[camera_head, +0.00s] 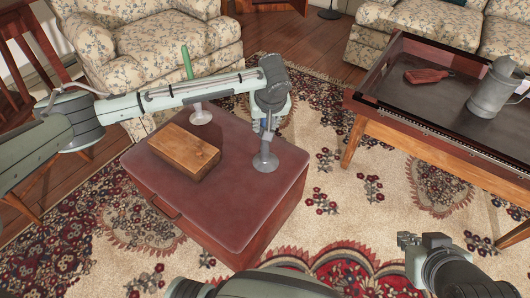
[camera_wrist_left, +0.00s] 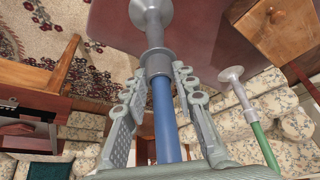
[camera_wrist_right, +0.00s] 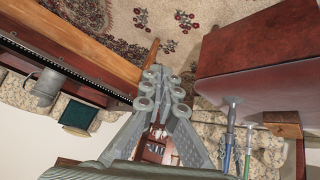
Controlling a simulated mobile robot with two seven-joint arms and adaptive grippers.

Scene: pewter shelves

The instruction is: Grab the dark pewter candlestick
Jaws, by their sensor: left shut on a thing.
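The darker pewter candlestick (camera_head: 265,160), with a blue candle (camera_wrist_left: 166,120), is upright at the right part of the red-topped chest (camera_head: 235,225). I cannot tell whether its base touches the top. My left gripper (camera_head: 267,122) is shut on it from above, its fingers either side of the candle and socket in the left wrist view (camera_wrist_left: 157,80). A paler candlestick (camera_head: 200,116) with a green candle (camera_head: 187,62) stands at the chest's back. My right gripper (camera_head: 408,240) is shut and empty over the rug at lower right; its fingertips meet in the right wrist view (camera_wrist_right: 158,72).
A wooden box (camera_head: 184,152) lies on the chest beside the candlesticks. A tray table (camera_head: 420,125) at right bears a pewter tankard (camera_head: 493,90) and a reddish-brown flat object (camera_head: 427,76). Floral sofas (camera_head: 150,50) stand behind. Patterned rug is open between chest and table.

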